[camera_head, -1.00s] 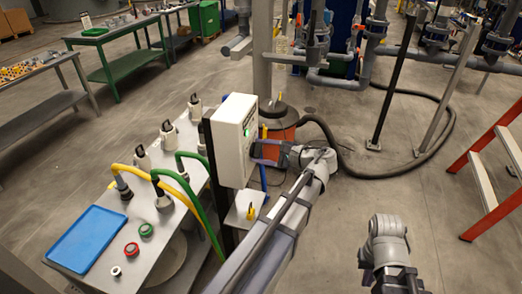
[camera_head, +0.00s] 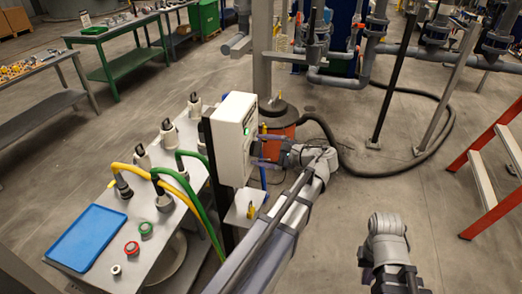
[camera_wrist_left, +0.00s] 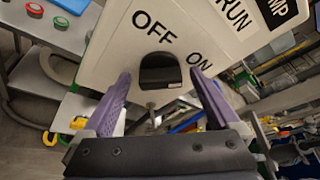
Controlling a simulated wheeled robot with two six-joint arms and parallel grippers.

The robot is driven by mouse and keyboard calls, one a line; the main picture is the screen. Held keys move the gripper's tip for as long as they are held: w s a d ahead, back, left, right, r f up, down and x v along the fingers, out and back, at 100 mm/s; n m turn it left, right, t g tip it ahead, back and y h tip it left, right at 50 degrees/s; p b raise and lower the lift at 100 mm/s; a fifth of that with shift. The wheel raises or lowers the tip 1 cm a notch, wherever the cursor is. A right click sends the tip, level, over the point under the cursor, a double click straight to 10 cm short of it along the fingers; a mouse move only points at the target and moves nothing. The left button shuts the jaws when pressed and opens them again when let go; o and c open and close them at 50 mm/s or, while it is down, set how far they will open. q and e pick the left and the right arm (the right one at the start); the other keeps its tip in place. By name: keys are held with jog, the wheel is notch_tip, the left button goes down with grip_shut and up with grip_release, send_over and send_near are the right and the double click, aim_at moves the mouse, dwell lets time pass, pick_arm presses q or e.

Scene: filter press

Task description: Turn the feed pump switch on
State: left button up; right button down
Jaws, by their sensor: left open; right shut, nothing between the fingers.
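The white control box (camera_head: 232,140) stands on a dark post beside the grey bench, with a small green light on its face. In the left wrist view its panel (camera_wrist_left: 115,45) reads OFF, ON and RUN, with a partly cut-off label ending in "MP". A black switch knob (camera_wrist_left: 160,70) sits below OFF and ON; I cannot tell which it points to. My left gripper (camera_head: 262,155) is open at the box face. In its wrist view the purple fingers (camera_wrist_left: 166,88) stand either side of the knob with gaps. My right gripper (camera_head: 392,284) is shut and empty at the bottom edge, partly cut off.
The grey bench (camera_head: 150,240) holds a blue tray (camera_head: 87,237), red and green buttons, and yellow and green hoses. A red ladder (camera_head: 490,165) stands right. Floor between is clear.

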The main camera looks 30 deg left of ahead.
pick_arm(q)
jog(key=p+v, duration=0.2)
jog(key=v, duration=0.5)
jog(key=shift+d, duration=0.3)
jog(key=shift+r, duration=0.1)
jog(key=s+d+f+n+h, duration=0.1)
jog(key=s+d+f+h, duration=0.3)
jog(key=d, duration=0.3)
jog(key=s+d+f+n+h, duration=0.2)
jog(key=s+d+f+h, duration=0.3)
jog(key=d, duration=0.3)
jog(key=s+d+f+n+g+h, duration=0.1)
jog(key=s+d+f+n+h, duration=0.1)
jog(key=s+d+f+h, duration=0.2)
jog(key=s+d+f, duration=0.2)
jog(key=d, duration=0.2)
jog(key=shift+s+f+h, duration=0.2)
jog(key=shift+f+h, duration=0.1)
jog(key=shift+f, duration=0.1)
